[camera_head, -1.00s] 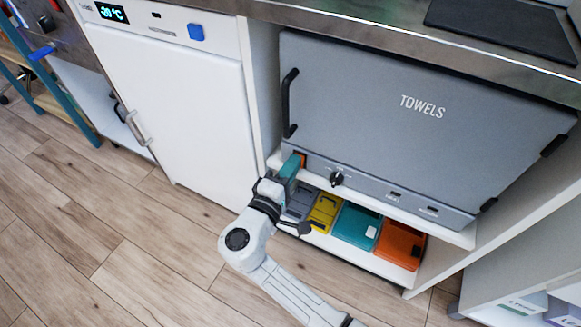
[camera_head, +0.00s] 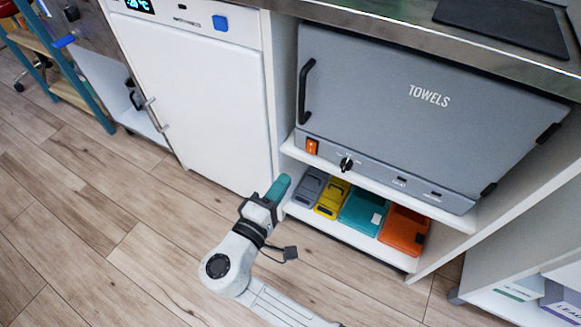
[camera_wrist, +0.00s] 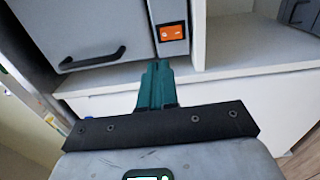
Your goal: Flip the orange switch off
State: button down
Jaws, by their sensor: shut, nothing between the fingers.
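The orange switch (camera_head: 312,146) is a small rocker in a dark frame at the left end of the control strip under the grey towel cabinet's door. In the wrist view the orange switch (camera_wrist: 172,32) shows just beyond the fingertips, a little to their right. My gripper (camera_head: 281,183) has teal fingers, shut and empty. In the head view it is below and left of the switch, clear of it. In the wrist view my gripper (camera_wrist: 157,66) points toward the strip with a gap between. Which way the rocker is tipped is hard to tell.
The grey towel cabinet (camera_head: 410,110) stands on a white shelf (camera_head: 380,184). A black knob (camera_head: 346,164) is right of the switch. Several coloured cases, including a teal case (camera_head: 358,212), lie on the lower shelf. A white fridge (camera_head: 195,95) stands left. Floor in front is clear.

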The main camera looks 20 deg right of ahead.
jog(key=shift+v, duration=1.35)
jog(key=shift+r, duration=0.1)
jog(key=s+d+f+m+g+y, duration=0.3)
jog(key=s+d+f+g, duration=0.15)
jog(key=d, duration=0.35)
jog(key=s+d+f+m+g+y, duration=0.2)
jog(key=s+d+f+g, duration=0.25)
jog(key=s+d, duration=0.2)
jog(key=s+f+m+y, duration=0.1)
jog(key=s+m+y, duration=0.2)
jog(key=s+y, duration=0.9)
notch_tip(320, 180, up, 33)
jog(key=s+h+p, duration=0.1)
jog(key=h+p, duration=0.1)
jog(key=p, duration=3.1)
jog(key=shift+s+d+g+p, duration=0.3)
jog(key=shift+d+p, duration=0.05)
jog(key=shift+p, duration=0.05)
